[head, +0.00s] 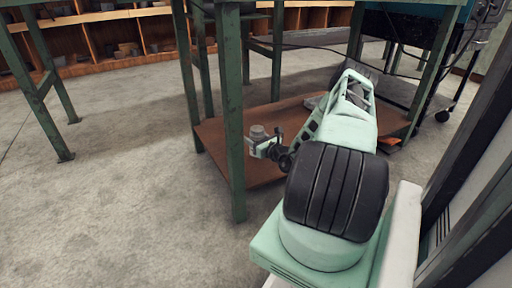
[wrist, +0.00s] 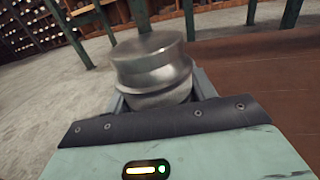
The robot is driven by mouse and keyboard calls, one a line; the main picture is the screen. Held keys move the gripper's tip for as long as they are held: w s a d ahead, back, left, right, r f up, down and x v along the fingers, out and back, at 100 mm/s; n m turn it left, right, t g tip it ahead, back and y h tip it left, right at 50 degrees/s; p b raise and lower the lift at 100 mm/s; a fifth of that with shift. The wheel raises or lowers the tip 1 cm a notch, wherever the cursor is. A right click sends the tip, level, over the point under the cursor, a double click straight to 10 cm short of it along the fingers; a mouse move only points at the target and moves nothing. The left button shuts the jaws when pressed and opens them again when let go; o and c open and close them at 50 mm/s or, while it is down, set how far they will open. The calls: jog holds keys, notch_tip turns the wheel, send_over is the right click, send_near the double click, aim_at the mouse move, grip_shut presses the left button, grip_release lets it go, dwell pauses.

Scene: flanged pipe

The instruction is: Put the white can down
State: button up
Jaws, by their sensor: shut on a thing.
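My gripper (head: 262,147) is shut on a round, can-like thing (head: 258,133) in the head view. In the wrist view, this can (wrist: 152,68) looks silver-grey and metallic rather than white, with a wide upper part and a groove around its middle. It stands roughly upright between the fingers, tilted a little in the picture. The gripper's body hides its lower end.
Green table legs (head: 232,110) frame the shelf, one close in front of my arm. An orange thing (head: 389,142) lies at the shelf's right end. Wooden shelving (head: 110,38) with small items lines the back. Concrete floor (head: 130,190) is clear at left.

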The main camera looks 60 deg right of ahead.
notch_tip(320, 180, down, 3)
jog(key=shift+r+b, duration=0.1)
jog(key=shift+b, duration=0.65)
jog(key=shift+r, duration=0.1)
jog(key=o, duration=1.2)
jog(key=shift+f, duration=0.2)
jog(key=shift+o, duration=0.2)
